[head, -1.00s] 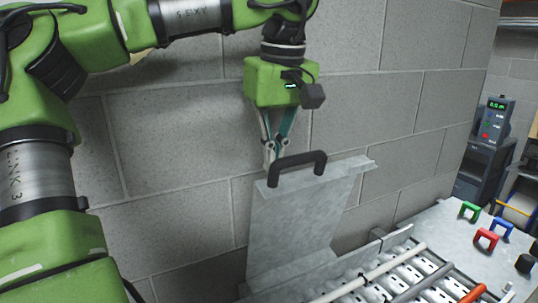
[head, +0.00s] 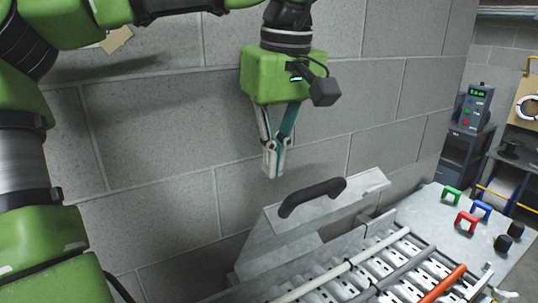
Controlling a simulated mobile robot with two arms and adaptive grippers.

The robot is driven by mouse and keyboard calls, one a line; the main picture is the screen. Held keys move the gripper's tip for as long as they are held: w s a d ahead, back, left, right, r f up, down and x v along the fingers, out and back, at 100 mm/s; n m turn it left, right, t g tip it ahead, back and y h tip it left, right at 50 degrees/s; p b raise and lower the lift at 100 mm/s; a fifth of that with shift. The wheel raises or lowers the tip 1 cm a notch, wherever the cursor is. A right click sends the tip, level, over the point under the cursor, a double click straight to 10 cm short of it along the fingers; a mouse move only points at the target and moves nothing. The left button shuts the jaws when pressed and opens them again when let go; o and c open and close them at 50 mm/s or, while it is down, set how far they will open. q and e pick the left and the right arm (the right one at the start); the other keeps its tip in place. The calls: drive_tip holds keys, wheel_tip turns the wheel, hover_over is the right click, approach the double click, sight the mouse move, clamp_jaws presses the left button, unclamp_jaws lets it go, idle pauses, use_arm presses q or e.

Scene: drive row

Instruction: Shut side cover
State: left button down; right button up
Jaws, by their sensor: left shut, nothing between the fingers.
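The side cover (head: 300,222) is a grey metal flap on the near-left side of the drive row. It leans over toward the rails, standing partly raised and not flat. Its black bar handle (head: 312,197) sits along the upper edge. My left gripper (head: 272,173), with its green body, is shut and empty. Its tips point down above and to the left of the handle, apart from it. The lower edge of the cover is partly hidden. My right gripper is not in view.
The open bed holds grey and orange bars (head: 442,284). A metal plate (head: 428,213) beyond it carries green, red and blue handles and black knobs. A block wall (head: 150,130) runs close behind my left gripper. A device with a green display (head: 477,107) stands at the far right.

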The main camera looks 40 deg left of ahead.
use_arm(q)
wheel_tip(320, 180, up, 8)
drive_tip(key=p, duration=0.2)
idle(0.5)
idle(1.1)
